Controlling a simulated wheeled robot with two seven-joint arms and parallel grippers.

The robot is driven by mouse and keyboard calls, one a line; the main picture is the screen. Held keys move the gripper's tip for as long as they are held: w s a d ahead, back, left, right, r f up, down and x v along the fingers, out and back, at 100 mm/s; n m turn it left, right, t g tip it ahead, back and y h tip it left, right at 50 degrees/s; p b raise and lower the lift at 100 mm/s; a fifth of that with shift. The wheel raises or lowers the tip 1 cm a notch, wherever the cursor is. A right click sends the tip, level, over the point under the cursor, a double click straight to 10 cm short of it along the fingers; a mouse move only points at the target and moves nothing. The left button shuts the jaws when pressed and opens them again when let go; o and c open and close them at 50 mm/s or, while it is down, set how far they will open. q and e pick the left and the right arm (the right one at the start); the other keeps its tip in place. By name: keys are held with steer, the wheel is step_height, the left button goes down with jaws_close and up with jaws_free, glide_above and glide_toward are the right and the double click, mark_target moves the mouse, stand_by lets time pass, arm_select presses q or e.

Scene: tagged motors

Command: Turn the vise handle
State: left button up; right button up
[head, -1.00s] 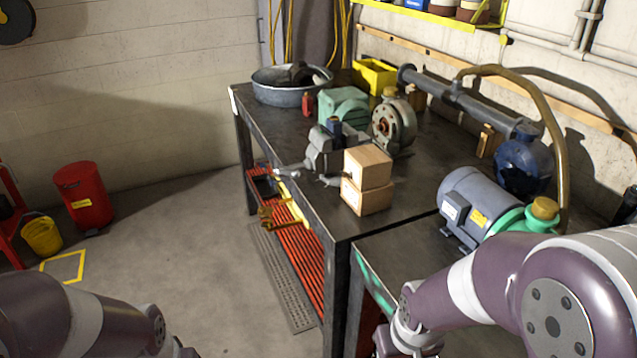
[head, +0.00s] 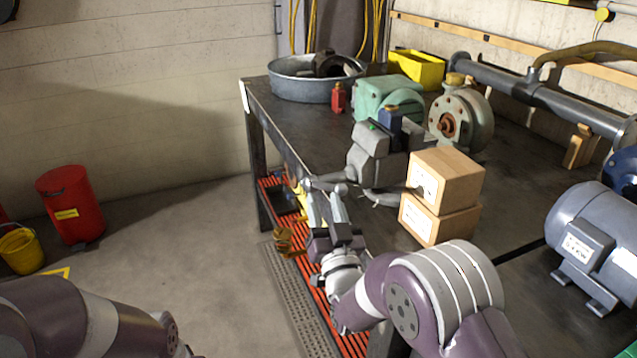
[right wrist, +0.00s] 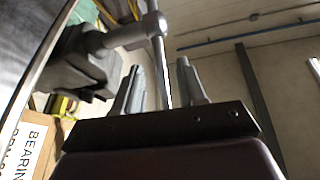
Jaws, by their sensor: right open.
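The grey vise (head: 371,160) stands on the workbench near its front edge. Its handle (head: 325,186), a thin bar with rounded ends, sticks out past that edge. My right gripper (head: 324,208) is just in front of the handle with its fingers spread and pointing at it. In the right wrist view, the vise (right wrist: 85,65) is at upper left. The handle bar (right wrist: 160,65) runs down from its hub into the gap between the open fingers of the right gripper (right wrist: 159,80). I cannot tell whether either finger touches the bar. My left arm shows at lower left; its gripper is out of view.
Two stacked cardboard boxes (head: 440,195) stand close to the right of the vise, near my right arm. A green machine (head: 388,98), a pump (head: 461,118) and a metal tub (head: 305,80) are behind. A grey motor (head: 590,240) is at right.

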mark_target(315, 181)
steer(key=x, duration=0.5)
steer(key=shift+w, duration=0.1)
steer(key=shift+c, duration=0.4)
jaws_close()
steer(key=shift+a+r+g+p, duration=0.1)
steer(key=shift+r+g+p, duration=0.2)
steer(key=shift+p, duration=0.35)
steer(key=g+p, duration=0.1)
steer(key=p, duration=0.2)
steer(key=w+r+g+p, duration=0.1)
steer(key=g+p, duration=0.1)
steer(key=p, duration=0.1)
steer(key=n+g+p, duration=0.1)
steer(key=p, duration=0.2)
steer(key=shift+w+a+r+g+h, duration=0.2)
steer(key=shift+r+g+h, duration=0.1)
steer(key=shift+g, duration=0.1)
steer(key=shift+w+a+f+g+p, duration=0.1)
steer(key=shift+w+g+p, duration=0.1)
steer(key=shift+g+p, duration=0.75)
